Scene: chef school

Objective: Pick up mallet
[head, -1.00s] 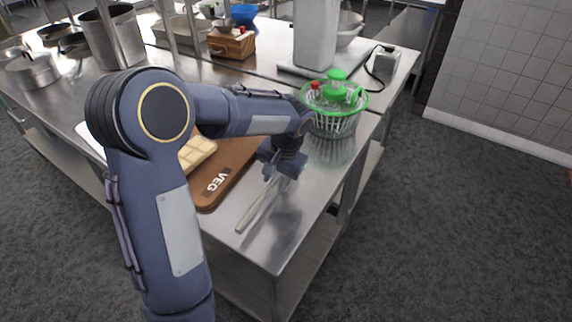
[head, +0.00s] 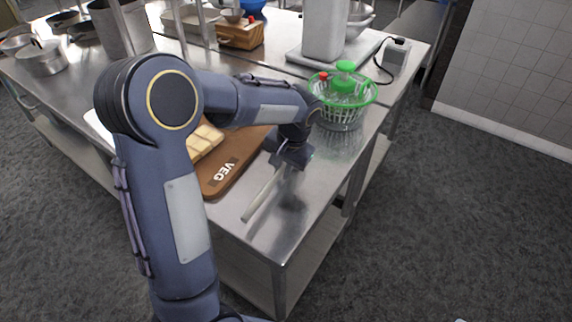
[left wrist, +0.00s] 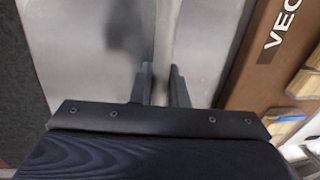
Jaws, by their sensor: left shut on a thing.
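The mallet shows as a pale, straight handle (head: 262,195) in the head view, over the front corner of the metal table (head: 310,208). It also shows as a light shaft (left wrist: 168,35) in the left wrist view. My left gripper (head: 284,166) is shut on this handle, with a finger on each side of it (left wrist: 160,85). The handle slants from the gripper toward the lower left. A dark shadow or reflection lies on the metal beside it. I cannot make out the mallet's head. My right gripper is not in view.
A brown board marked VEG (head: 225,176) with pale blocks (head: 205,140) lies left of the gripper. A green-lidded salad spinner (head: 342,98) stands just behind it. Pots and trays fill the table's far side. Bare metal lies around the front corner.

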